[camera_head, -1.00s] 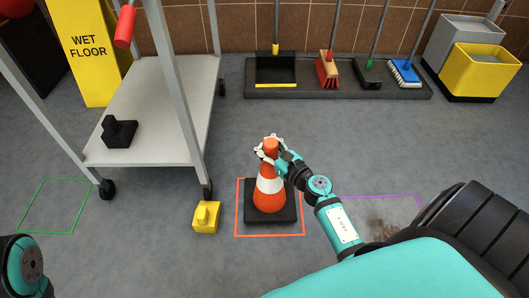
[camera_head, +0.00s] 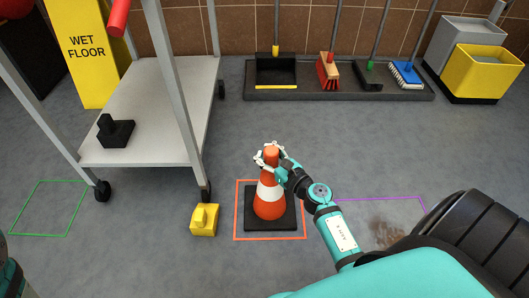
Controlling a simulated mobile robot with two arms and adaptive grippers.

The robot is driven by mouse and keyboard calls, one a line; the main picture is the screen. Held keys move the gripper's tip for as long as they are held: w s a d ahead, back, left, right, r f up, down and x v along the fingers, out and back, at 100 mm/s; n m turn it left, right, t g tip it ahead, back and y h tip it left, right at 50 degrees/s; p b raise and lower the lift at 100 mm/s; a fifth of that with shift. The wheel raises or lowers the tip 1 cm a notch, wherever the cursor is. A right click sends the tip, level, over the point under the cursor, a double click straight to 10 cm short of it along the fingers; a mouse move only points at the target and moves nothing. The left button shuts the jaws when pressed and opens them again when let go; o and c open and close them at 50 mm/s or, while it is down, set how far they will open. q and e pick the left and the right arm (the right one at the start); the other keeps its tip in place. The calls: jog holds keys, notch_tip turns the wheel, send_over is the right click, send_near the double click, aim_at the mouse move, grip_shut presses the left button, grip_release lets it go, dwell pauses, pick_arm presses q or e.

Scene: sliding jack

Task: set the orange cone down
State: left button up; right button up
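The orange cone (camera_head: 269,193) with a white band stands upright on its black square base, inside the orange outline (camera_head: 237,237) on the floor. My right gripper (camera_head: 268,153) is at the cone's top, with its fingers spread apart on either side of the orange tip. The fingers look apart from the tip, though contact on the far side is hard to see. Of my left arm only a small part shows at the bottom left edge; its gripper is out of view.
A yellow block (camera_head: 204,221) lies left of the cone. A grey cart (camera_head: 150,130) stands behind it, with a black block (camera_head: 115,131) on its shelf. A green outline (camera_head: 40,236) is at left, a purple one (camera_head: 380,198) at right. Brushes stand in a rack (camera_head: 340,94) at the back.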

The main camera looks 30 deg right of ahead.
jog(key=o, duration=0.6)
jog(key=shift+o, duration=0.2)
